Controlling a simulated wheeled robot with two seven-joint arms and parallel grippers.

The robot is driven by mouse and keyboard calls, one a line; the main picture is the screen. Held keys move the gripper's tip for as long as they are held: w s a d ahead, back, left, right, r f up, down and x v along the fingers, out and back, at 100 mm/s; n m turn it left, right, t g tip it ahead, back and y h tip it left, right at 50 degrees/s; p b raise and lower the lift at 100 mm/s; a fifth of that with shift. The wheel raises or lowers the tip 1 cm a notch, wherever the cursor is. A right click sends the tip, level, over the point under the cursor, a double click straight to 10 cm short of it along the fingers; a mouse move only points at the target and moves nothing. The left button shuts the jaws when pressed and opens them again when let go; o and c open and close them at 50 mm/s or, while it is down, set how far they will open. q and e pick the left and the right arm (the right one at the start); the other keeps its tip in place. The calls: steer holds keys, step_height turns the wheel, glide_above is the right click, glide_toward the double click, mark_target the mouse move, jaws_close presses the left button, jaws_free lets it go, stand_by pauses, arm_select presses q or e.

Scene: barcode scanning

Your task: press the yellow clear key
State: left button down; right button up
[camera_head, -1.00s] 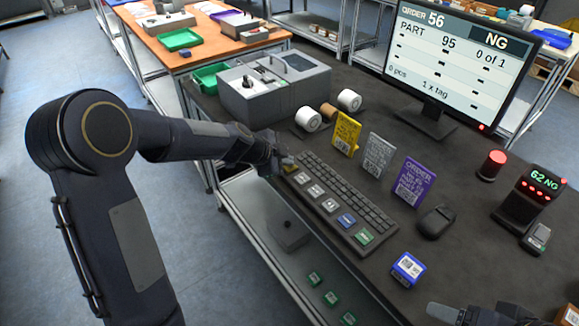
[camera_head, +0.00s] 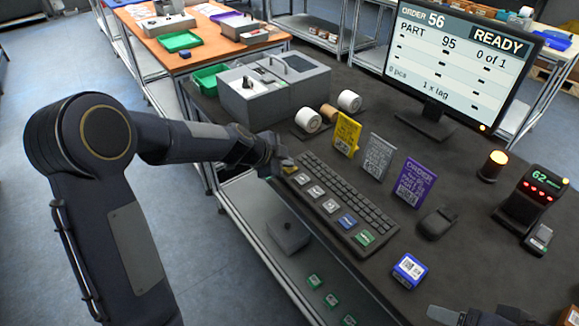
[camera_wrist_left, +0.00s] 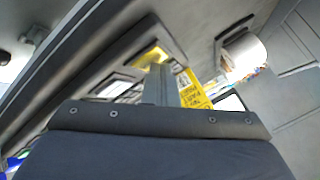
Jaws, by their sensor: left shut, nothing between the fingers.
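The yellow key (camera_head: 290,168) is at the far left end of the row of large keys along the keyboard's front edge. In the left wrist view the yellow key (camera_wrist_left: 152,57) looks bright, partly hidden by the fingers. My left gripper (camera_head: 282,160) is shut and empty, with its tips at the yellow key. In the wrist view the closed fingers (camera_wrist_left: 160,84) overlap the key; I cannot tell the exact contact. The monitor (camera_head: 460,62) reads READY, order 56, 0 of 1. My right gripper (camera_head: 475,314) shows only partly at the bottom edge.
The keyboard (camera_head: 345,190) lies on the dark bench. Yellow, grey and purple cards (camera_head: 414,183) stand behind it. A mouse-like device (camera_head: 436,222) and a blue-white box (camera_head: 408,270) lie to the right. An amber lamp (camera_head: 494,164) and a scale-like display (camera_head: 535,195) stand further right.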

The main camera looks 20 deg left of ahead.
mark_target(285, 170)
arm_select(q)
steer(key=shift+r+p, duration=0.3)
steer(key=shift+r, duration=0.5)
steer(key=shift+r+p, duration=1.55)
steer(key=shift+r, duration=0.95)
steer(key=shift+s+a+r, duration=0.1)
steer(key=shift+s+r, duration=0.05)
steer(key=s+a+r+n+g, duration=0.1)
steer(key=s+r+n, duration=0.3)
steer(key=s, duration=0.5)
steer(key=s+a+r+n, duration=0.1)
steer(key=s+r+n, duration=0.25)
steer(key=s, duration=0.65)
steer(key=s+f+n+g+y, duration=0.1)
steer(key=s+f+n, duration=0.3)
steer(key=s+n, duration=0.5)
steer(key=s, duration=0.6)
steer(key=shift+s+a+n, duration=0.3)
steer(key=shift+a+n, duration=0.05)
